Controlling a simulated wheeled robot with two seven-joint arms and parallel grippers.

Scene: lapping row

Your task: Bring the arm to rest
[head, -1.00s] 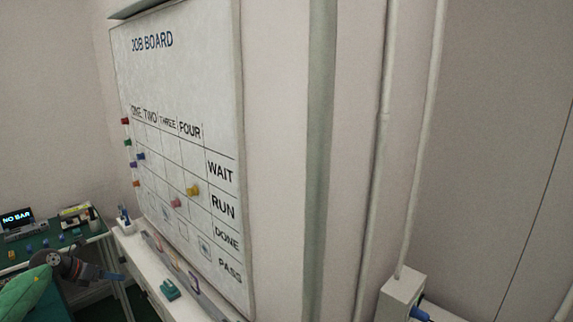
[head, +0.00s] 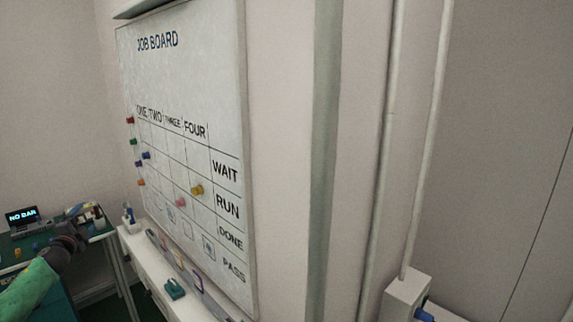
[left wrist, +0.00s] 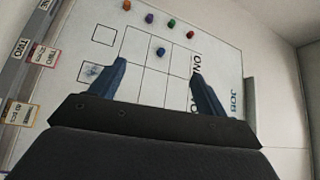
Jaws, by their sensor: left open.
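My left gripper (head: 76,238) is at the lower left of the head view, its green arm reaching in from the left edge. In the left wrist view its two blue fingers (left wrist: 158,70) stand apart with nothing between them. The job board (head: 190,90) hangs on the wall to the right of the gripper. Beyond the fingers in the left wrist view are the board's grid and a blue magnet (left wrist: 160,51) on it. I cannot tell the exact gap to the board. My right gripper is in neither view.
A white ledge (head: 140,247) under the board carries a teal object (head: 174,288). A green-topped bench with a "NO BAR" display (head: 22,216) stands behind my left arm. Pipes and a wall box (head: 405,295) are at right.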

